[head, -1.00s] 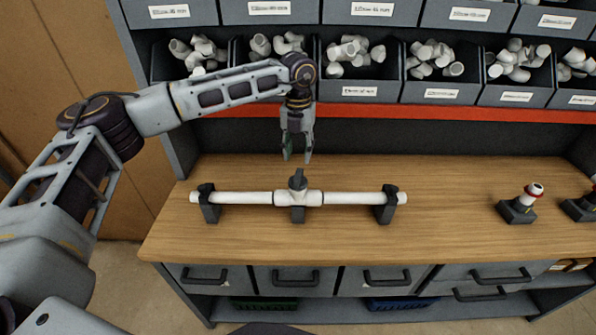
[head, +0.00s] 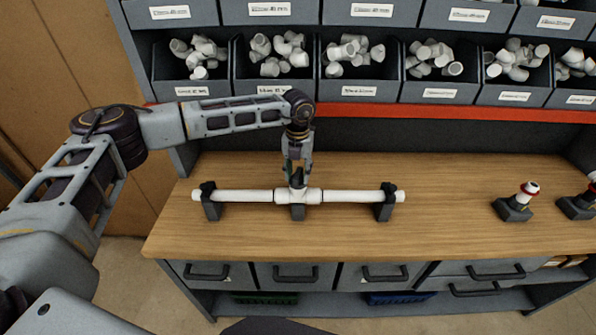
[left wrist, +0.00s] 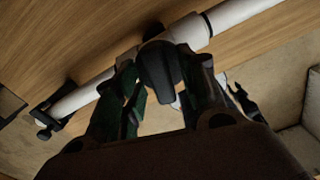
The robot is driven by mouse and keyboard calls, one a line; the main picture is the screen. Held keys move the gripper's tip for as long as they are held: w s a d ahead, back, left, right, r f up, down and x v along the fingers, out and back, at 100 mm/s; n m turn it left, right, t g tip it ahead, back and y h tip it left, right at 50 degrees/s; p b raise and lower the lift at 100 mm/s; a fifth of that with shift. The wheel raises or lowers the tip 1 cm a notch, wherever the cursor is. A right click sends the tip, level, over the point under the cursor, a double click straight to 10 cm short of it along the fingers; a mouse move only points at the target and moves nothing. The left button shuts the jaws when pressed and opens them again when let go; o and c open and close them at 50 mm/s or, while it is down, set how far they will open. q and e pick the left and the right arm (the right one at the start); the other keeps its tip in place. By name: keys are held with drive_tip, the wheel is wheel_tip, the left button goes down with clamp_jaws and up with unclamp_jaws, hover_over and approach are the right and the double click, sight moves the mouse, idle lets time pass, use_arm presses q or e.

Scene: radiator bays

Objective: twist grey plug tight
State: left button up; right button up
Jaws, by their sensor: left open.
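The grey plug (head: 297,181) sits on top of the white tee (head: 298,196) in the middle of a white pipe. The pipe (head: 240,196) lies across dark clamp stands on the bench. My left gripper (head: 297,179) points down over the plug, with its fingers around the plug's top. In the left wrist view, the dark plug (left wrist: 158,68) stands between the two fingers (left wrist: 165,85), which are apart; I cannot tell whether they touch it. My right gripper is not in view.
Dark stands (head: 209,203) and (head: 385,204) hold the pipe ends. Two small stands with white, red-ringed fittings (head: 517,203) are at the right. Bins of white fittings (head: 274,68) hang behind. The wooden bench (head: 380,235) is clear in front.

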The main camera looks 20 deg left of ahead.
use_arm(q)
clamp_jaws()
